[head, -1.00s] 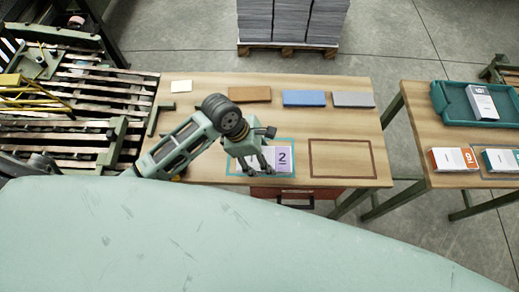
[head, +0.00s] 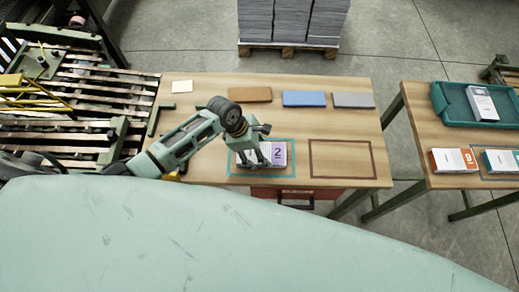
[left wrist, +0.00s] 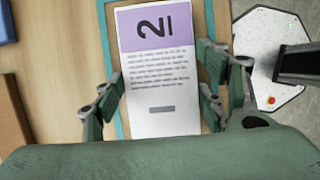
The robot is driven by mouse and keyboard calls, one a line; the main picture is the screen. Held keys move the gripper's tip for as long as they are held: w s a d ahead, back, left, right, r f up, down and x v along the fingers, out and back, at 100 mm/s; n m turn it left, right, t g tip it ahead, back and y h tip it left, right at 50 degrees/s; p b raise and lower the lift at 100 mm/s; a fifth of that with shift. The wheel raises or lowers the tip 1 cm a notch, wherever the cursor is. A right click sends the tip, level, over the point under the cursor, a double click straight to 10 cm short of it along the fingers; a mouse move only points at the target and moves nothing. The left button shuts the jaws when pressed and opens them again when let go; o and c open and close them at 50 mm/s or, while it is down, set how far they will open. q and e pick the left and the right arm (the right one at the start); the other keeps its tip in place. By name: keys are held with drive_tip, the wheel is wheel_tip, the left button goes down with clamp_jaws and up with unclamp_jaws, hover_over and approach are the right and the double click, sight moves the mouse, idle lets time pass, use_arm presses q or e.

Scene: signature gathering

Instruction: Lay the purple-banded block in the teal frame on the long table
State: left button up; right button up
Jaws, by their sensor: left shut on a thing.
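The purple-banded block (head: 279,154) is white with a purple end marked 2. It is in my left gripper (head: 257,163), whose fingers are shut on its two long sides. In the left wrist view the block (left wrist: 160,85) lies between the fingers, its purple end pointing away from the palm. The teal frame (head: 229,166) is an outline on the long table (head: 215,88). The block appears inside this outline in the head view. Whether it touches the table or is held just above it, I cannot tell. My right gripper is not in view.
A brown-red frame (head: 340,141) to the right is empty. Brown (head: 250,94), blue (head: 304,98) and grey (head: 354,100) slabs lie along the back. A side table at right holds a teal tray (head: 452,108) and an orange-banded block (head: 453,160).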

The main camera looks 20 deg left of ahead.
use_arm(q)
drive_tip(key=o, duration=1.4)
drive_tip(key=shift+f, duration=0.1)
drive_tip(key=shift+c, duration=0.2)
drive_tip(key=v, duration=1.2)
drive_tip(key=shift+s, duration=0.1)
